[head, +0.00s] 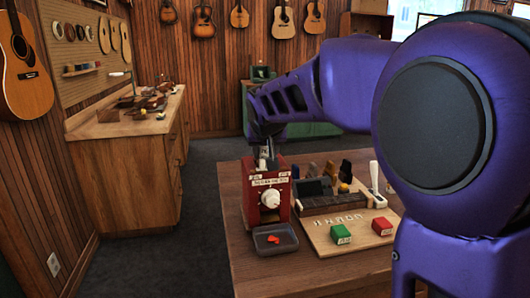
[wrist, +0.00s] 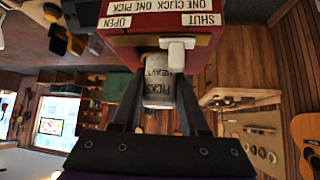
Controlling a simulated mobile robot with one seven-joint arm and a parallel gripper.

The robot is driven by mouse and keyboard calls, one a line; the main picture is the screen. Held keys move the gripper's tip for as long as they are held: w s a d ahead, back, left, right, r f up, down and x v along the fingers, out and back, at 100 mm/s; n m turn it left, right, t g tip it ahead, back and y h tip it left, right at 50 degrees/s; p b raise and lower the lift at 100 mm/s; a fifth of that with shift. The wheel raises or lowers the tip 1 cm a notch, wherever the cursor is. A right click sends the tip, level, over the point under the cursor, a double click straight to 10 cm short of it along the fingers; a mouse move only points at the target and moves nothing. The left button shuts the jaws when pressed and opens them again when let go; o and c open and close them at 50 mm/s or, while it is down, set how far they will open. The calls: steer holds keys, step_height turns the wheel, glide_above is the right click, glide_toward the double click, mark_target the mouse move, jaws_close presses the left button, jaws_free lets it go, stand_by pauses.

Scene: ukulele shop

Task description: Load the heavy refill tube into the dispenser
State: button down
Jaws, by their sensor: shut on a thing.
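The red dispenser (head: 260,215) stands on the wooden table in the head view, with a white round knob on its front and a label above it. In the wrist view, which is upside down, its red body (wrist: 205,48) carries OPEN and SHUT labels and a white lever (wrist: 178,55). My gripper (head: 265,156) is at the dispenser's top, pointing down. In the wrist view its fingers are shut on a pale refill tube (wrist: 158,92) marked PICKS HEAVY. The tube's far end meets the dispenser's red edge; how deep it sits is hidden.
A dark tray (head: 290,247) with red picks lies before the dispenser. To the right, a light board (head: 320,240) holds a green box (head: 341,234), a red box (head: 382,227) and letters. Tools and a white handle (head: 374,178) stand behind. A workbench (head: 130,175) is left.

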steer(key=c, duration=0.7)
jaws_free()
steer(key=p+v, duration=0.1)
steer(key=v, duration=1)
steer(key=shift+p, duration=0.35)
steer(key=shift+a+r, duration=0.1)
